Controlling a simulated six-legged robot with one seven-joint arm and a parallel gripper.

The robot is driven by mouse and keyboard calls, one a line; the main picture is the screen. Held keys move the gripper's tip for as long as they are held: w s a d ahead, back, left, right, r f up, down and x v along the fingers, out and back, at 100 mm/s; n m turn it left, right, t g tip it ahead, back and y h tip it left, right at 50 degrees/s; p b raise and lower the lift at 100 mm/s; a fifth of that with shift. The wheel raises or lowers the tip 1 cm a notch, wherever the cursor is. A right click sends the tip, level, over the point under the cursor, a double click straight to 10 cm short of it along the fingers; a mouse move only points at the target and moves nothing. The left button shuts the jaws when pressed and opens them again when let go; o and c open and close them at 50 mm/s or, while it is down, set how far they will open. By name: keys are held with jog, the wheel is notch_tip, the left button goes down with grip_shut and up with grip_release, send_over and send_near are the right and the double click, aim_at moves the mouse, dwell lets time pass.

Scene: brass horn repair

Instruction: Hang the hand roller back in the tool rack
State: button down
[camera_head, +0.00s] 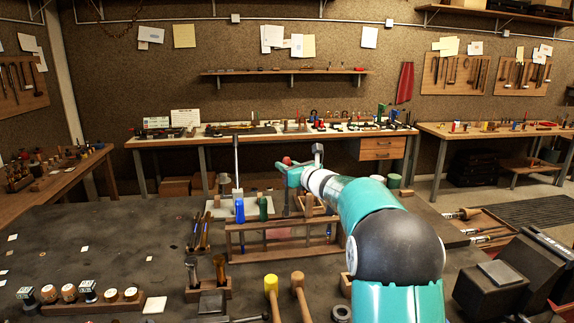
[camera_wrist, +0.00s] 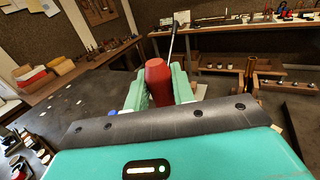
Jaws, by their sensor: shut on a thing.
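My gripper (camera_head: 290,174) is shut on a red handle, which I take to be the hand roller's (camera_wrist: 157,82). In the wrist view the handle stands between the two green fingers. In the head view only its rounded red end (camera_head: 287,160) shows; my arm and gripper hide much of the tool. A thin metal rod rises behind the handle in the wrist view; I cannot tell whether it belongs to it. The wooden tool rack (camera_head: 236,252) stands on the bench below my gripper. The held tool appears above the rack, and my forearm covers the rack's right end.
A blue-handled tool (camera_head: 239,210) with a tall shaft and a green-handled tool (camera_head: 263,208) stand at the rack's left part. Two mallets (camera_head: 272,291) lie in front. A block with dark tools (camera_head: 208,288) stands front left. The bench's left middle is mostly clear.

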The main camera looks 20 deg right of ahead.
aim_at(287, 204)
jog(key=shift+f, duration=1.6)
dwell(0.5)
jog(key=shift+f, duration=4.7)
jog(key=c, duration=1.1)
grip_release()
jog(key=shift+f, duration=0.1)
jog(key=shift+s, duration=0.1)
jog(key=v, duration=1.3)
jog(key=shift+s, duration=0.3)
jog(key=shift+d, duration=0.15)
